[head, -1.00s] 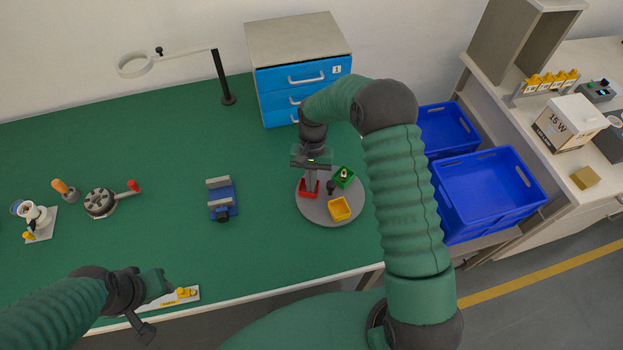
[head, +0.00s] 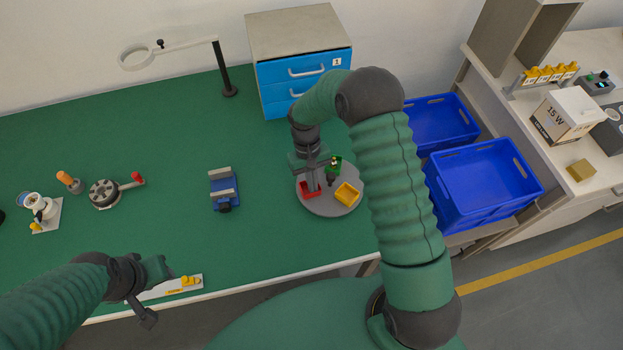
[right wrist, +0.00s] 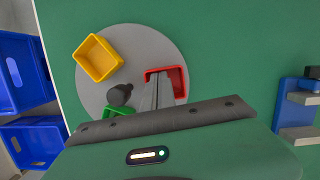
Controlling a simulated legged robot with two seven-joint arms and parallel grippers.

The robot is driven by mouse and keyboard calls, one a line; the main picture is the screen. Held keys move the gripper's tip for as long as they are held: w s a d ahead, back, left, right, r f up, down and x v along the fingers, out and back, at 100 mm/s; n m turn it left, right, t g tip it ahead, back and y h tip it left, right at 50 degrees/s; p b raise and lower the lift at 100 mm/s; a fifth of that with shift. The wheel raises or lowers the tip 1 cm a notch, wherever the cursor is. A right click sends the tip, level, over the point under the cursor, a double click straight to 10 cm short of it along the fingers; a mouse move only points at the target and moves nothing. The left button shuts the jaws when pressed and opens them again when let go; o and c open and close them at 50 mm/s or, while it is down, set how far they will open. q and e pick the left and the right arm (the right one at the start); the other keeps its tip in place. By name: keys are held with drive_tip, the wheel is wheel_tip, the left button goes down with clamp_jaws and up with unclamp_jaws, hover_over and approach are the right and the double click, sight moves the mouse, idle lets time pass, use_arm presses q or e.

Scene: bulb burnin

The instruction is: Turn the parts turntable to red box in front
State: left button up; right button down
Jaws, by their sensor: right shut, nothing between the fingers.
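The parts turntable (head: 328,209) is a grey disc on the green bench, with a red box (head: 308,193), a yellow box (head: 347,194) and a green box (head: 334,164) on it. A dark knob stands near its middle. In the head view red is at the left front, yellow at the right, green at the back. My right gripper (head: 314,184) is shut and empty, its fingers pointing down at the red box. In the right wrist view the fingertips overlap the red box (right wrist: 180,80); contact is unclear. My left gripper (head: 150,285) hangs at the front edge; its fingers are unclear.
A blue vise (head: 223,190) stands left of the turntable. A blue drawer cabinet (head: 300,62) is behind it. Blue crates (head: 485,180) are to the right, beyond my right arm. The bench between vise and turntable is clear.

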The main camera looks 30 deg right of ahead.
sight(339, 198)
drive_tip(key=shift+s+d+n+h+p, duration=0.1)
drive_tip(key=shift+s+n+h+p, duration=0.3)
drive_tip(key=shift+n, duration=0.7)
drive_tip(key=shift+s+n+h+p, duration=0.1)
drive_tip(key=shift+s+n+p, duration=0.25)
drive_tip(key=shift+s+n, duration=0.55)
drive_tip(key=shift+s+d+r+n+t+h+p, duration=0.15)
drive_tip(key=shift+s+d+n+h+p, duration=0.2)
drive_tip(key=shift+n, duration=0.85)
drive_tip(key=shift+s+d+f+n+t+h+p, duration=0.15)
drive_tip(key=shift+s+n+p, duration=0.25)
drive_tip(key=shift+n, duration=0.8)
drive_tip(key=shift+s+d+n+t+h+p, duration=0.15)
drive_tip(key=shift+s+d+n+p, duration=0.15)
drive_tip(key=shift+n, duration=0.65)
drive_tip(key=shift+s+d+n+t+h+p, duration=0.2)
drive_tip(key=shift+s+d+n, duration=0.2)
drive_tip(key=shift+n, duration=0.55)
drive_tip(key=shift+s+d+n+t+p, duration=0.2)
drive_tip(key=shift+d+n, duration=0.25)
drive_tip(key=shift+n, duration=0.45)
drive_tip(key=shift+s+d+n+t+p, duration=0.15)
drive_tip(key=shift+d+n, duration=0.25)
drive_tip(key=shift+n, duration=0.5)
drive_tip(key=shift+d+n, duration=0.15)
drive_tip(key=shift+n, duration=0.15)
